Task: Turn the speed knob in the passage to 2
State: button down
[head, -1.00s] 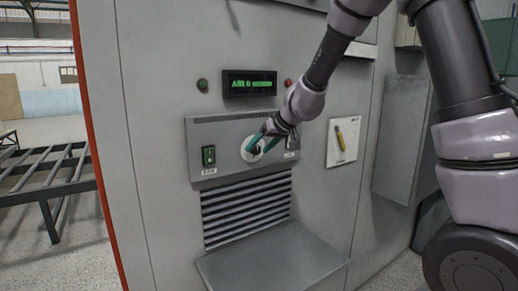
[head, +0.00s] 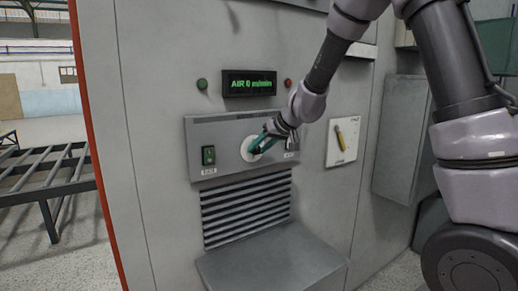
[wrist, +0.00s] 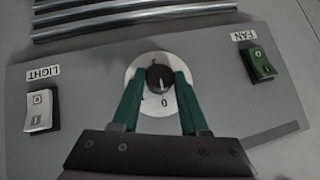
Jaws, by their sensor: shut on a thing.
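The speed knob is a small black knob (wrist: 160,78) on a round white dial (wrist: 136,80) with printed numbers, upside down in the wrist view. A 0 is readable below the knob; the other marks are partly hidden or too small. In the head view the white dial (head: 246,154) sits mid-panel and the knob is mostly hidden by my gripper (head: 264,147). My gripper (wrist: 160,80) has its green fingers on both sides of the knob and is shut on it. The display (head: 250,84) above reads AIR 0 with small unit text.
A green FAN switch (wrist: 262,64) and a white LIGHT switch (wrist: 41,110) flank the dial on the grey panel (head: 225,130). A louvred vent (head: 246,210) and a protruding grey shelf (head: 270,268) lie below. A plate with a yellow handle (head: 341,142) is to the right.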

jog(key=m+g+y, duration=0.1)
jog(key=m+y, duration=0.1)
jog(key=y, duration=0.1)
jog(key=shift+w+d+f+g, duration=0.2)
jog(key=shift+d+g, duration=0.15)
jog(key=shift+g, duration=0.05)
jog(key=m+y, duration=0.2)
jog(key=y, duration=0.1)
jog(key=m+g+y, duration=0.1)
jog(key=shift+w+d+f+m+y, duration=0.1)
jog(key=shift+d+f+m+y, duration=0.05)
jog(key=shift+f+m+y, duration=0.2)
jog(key=m+y, duration=0.4)
jog(key=shift+f+t+y, duration=0.35)
jog(key=shift+t, duration=0.05)
jog(key=m+t+y, duration=0.1)
jog(key=m, duration=0.2)
jog(key=m+t+y, duration=0.1)
jog(key=m+t, duration=0.1)
jog(key=m, duration=0.1)
jog(key=shift+a+f+y, duration=0.2)
jog(key=shift+y, duration=0.1)
jog(key=shift+t, duration=0.5)
jog(key=shift+c, duration=2.1)
grip_release()
jog(key=v, duration=1)
jog(key=shift+s+d, duration=0.25)
jog(key=shift+d, duration=0.1)
